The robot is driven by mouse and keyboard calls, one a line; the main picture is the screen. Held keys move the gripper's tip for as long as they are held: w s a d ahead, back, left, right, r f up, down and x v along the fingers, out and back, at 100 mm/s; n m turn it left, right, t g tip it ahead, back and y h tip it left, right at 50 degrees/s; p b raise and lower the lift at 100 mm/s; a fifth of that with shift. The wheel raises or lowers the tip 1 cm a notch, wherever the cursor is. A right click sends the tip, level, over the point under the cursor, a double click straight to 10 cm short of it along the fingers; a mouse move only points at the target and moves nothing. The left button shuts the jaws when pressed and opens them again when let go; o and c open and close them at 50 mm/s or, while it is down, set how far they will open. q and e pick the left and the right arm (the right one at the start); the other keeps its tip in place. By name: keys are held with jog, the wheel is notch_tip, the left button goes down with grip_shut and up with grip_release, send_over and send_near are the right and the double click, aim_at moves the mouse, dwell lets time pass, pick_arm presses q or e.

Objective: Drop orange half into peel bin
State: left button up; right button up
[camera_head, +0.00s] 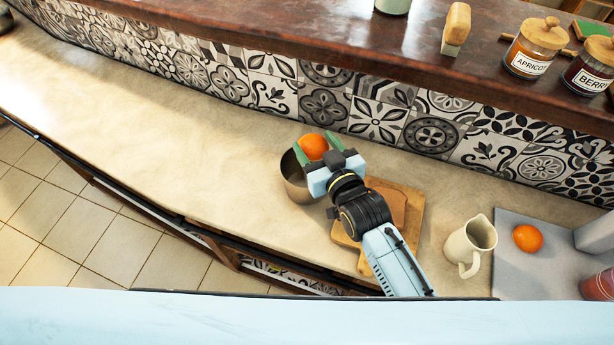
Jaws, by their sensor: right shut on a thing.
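My right gripper (318,149) is shut on an orange piece (314,146), which shows as a round orange shape between the green fingertips. The gripper holds it above the far side of a round metal bin (294,182). My gripper hides part of the bin, and I cannot see inside it fully. Another orange (527,238) lies on a grey tray at the right. My left gripper is not in view.
A wooden board (412,205) lies under my right arm. A cream pitcher (470,246) stands beside the grey tray (515,282). Jars, including the apricot jar (532,50), stand on the raised brown shelf (300,30). The counter's left side is clear.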

jog(key=o, duration=1.1)
jog(key=shift+s, duration=0.1)
jog(key=v, duration=1.3)
jog(key=shift+s+r+b, duration=0.1)
jog(key=shift+r+b, duration=0.05)
jog(key=shift+b, duration=0.15)
